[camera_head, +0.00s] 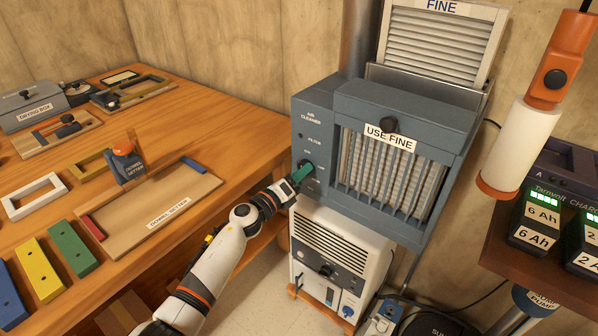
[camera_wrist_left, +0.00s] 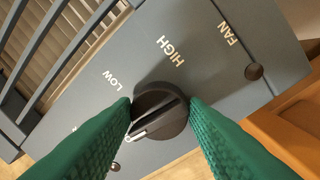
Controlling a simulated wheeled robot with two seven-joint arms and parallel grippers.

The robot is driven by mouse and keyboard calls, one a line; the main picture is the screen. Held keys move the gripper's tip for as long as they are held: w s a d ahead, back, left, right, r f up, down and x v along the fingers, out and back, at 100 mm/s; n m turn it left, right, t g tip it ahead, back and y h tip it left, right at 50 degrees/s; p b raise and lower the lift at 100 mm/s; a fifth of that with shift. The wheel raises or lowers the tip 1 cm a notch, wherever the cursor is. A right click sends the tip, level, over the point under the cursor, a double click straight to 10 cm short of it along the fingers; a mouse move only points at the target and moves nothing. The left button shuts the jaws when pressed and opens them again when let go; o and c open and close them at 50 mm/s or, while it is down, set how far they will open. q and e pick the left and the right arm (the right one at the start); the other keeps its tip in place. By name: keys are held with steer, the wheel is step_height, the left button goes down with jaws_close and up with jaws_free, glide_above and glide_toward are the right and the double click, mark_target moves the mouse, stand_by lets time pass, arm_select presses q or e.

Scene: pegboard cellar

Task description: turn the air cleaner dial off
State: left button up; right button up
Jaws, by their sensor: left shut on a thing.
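The blue-grey air cleaner (camera_head: 318,100) stands beyond the workbench, with its control panel on the left side. Its round black dial (camera_head: 304,164) is partly covered by my left gripper (camera_head: 296,177) in the head view. In the left wrist view the dial (camera_wrist_left: 158,118) sits between the green fingers of my left gripper (camera_wrist_left: 160,108), which is shut on it. The dial's white mark points to the lower left, away from the labels LOW, HIGH and FAN. Another label beside the left finger is mostly hidden. My right gripper is not in view.
The wooden workbench (camera_head: 235,120) at left holds coloured blocks and trays. A white heater-like unit (camera_head: 340,262) stands below the air cleaner. A charger shelf (camera_head: 530,270) and a hanging orange-and-white tool (camera_head: 530,120) are at right.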

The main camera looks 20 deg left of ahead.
arm_select(q)
steer(key=shift+n, duration=0.8)
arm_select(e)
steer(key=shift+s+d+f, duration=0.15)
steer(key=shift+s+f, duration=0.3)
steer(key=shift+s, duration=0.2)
arm_select(q)
steer(key=o, duration=1)
